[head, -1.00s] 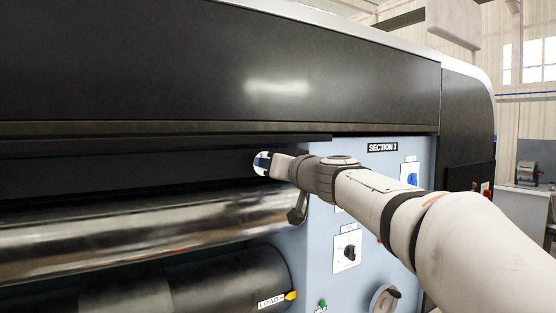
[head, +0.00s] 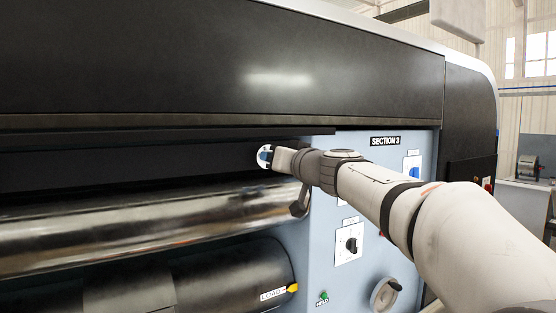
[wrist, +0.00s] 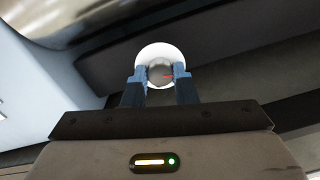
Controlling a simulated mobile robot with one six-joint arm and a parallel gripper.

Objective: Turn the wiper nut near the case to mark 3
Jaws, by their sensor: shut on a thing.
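In the head view the white dial (head: 262,150) shows at the dark bar, left of the blue case panel. My gripper (head: 271,156) hides most of the nut there. The numbers on the dial cannot be read.
The blue case panel (head: 325,245), labelled SECTION 3, stands right of the dial with knobs on it. A shiny roller (head: 130,230) lies below the dial. A dark lever (head: 301,200) hangs below my wrist. A black cover (head: 200,70) is above.

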